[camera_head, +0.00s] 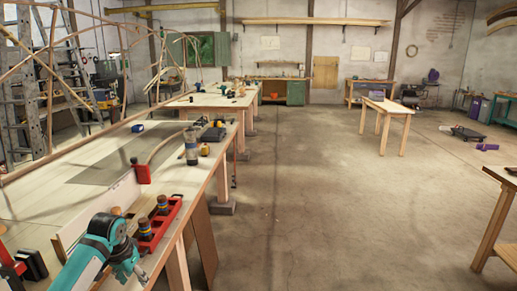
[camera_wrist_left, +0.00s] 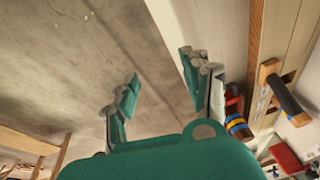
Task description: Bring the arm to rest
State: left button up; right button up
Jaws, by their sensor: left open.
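My left gripper (camera_head: 132,272) is teal and grey and sits at the lower left of the head view, by the near edge of the long workbench (camera_head: 105,205). In the left wrist view its two fingers (camera_wrist_left: 160,78) stand wide apart with nothing between them. Bare concrete floor (camera_wrist_left: 65,50) and the pale bench side (camera_wrist_left: 222,35) show beyond the fingers. In the head view a red rack (camera_head: 160,228) with dark, banded handles stands just beside the gripper; I cannot tell whether they touch. My right gripper is in neither view.
A red clamp-like block (camera_head: 142,173) and a clear-sided bottle (camera_head: 191,150) stand farther along the bench. Bent laths and a ladder (camera_head: 30,90) rise at the left. A small table (camera_head: 388,105) stands right of centre. The middle floor (camera_head: 310,200) is clear.

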pick_arm(q)
jog(key=s+d+f+m, duration=0.1)
jog(key=s+d+f, duration=0.5)
jog(key=s, duration=0.3)
jog(key=s+d+f+m, duration=0.1)
jog(key=s+d+f, duration=0.5)
jog(key=s+f, duration=0.15)
jog(key=s+d+r+n, duration=0.1)
jog(key=s+r, duration=0.1)
jog(key=s, duration=0.8)
jog(key=s+d+r+n, duration=0.1)
jog(key=s+r+n, duration=0.1)
jog(key=s, duration=0.9)
notch_tip(320, 180, down, 28)
jog(key=s, duration=0.2)
jog(key=s+a+f+g, duration=0.1)
jog(key=s+a+f, duration=0.2)
jog(key=s+f, duration=1.1)
jog(key=shift+s+f+m+g, duration=0.15)
jog(key=shift+s+m+g, duration=0.2)
jog(key=shift+s, duration=0.65)
